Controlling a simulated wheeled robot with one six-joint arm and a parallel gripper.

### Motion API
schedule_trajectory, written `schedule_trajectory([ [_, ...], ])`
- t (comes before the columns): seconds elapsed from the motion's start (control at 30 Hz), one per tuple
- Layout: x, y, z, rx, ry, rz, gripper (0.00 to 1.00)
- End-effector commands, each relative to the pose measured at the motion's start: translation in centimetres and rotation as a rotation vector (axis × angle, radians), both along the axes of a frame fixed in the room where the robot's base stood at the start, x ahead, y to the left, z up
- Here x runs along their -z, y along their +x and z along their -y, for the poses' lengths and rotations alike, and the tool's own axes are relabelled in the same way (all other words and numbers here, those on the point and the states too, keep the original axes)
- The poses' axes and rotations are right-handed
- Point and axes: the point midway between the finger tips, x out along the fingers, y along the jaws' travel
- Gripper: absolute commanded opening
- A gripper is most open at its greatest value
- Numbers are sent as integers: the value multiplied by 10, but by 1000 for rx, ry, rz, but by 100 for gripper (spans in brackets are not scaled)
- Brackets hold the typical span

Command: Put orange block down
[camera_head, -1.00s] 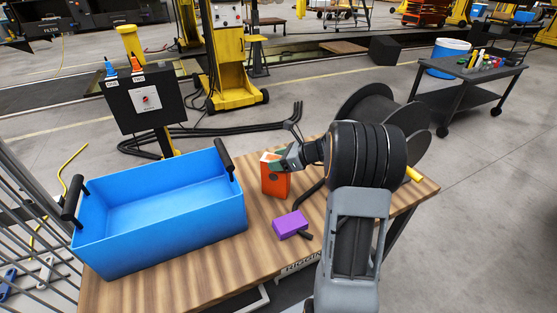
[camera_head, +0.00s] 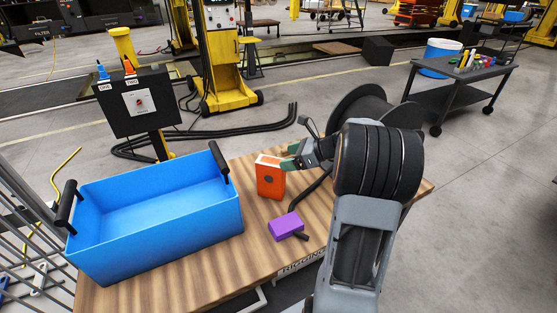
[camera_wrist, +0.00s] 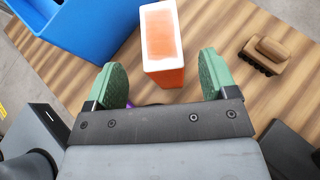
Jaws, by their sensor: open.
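The orange block (camera_head: 270,178) stands upright on the wooden table, right of the blue bin. In the wrist view the orange block (camera_wrist: 161,45) shows its pale top and orange side, just beyond my fingertips. My gripper (camera_head: 292,155) is at the block's right side in the head view, with its green fingers parted. In the wrist view my gripper (camera_wrist: 163,80) is open and empty, the two green pads wide apart, with the block ahead of the gap between them.
A blue bin (camera_head: 160,250) with black handles stands left on the table (camera_head: 235,262). A purple block (camera_head: 286,225) lies in front of the orange block. A brown object (camera_wrist: 265,55) lies to the right in the wrist view. A black spool (camera_head: 365,105) stands behind my arm.

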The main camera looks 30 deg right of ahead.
Motion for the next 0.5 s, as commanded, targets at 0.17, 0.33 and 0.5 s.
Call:
schedule_trajectory([
  [0.17, -15, -19, 19, 3, -2, 0, 78],
  [0.33, -23, -29, 29, -1, -4, 1, 78],
  [0.5, -24, -43, -16, -192, -191, 19, 78],
])
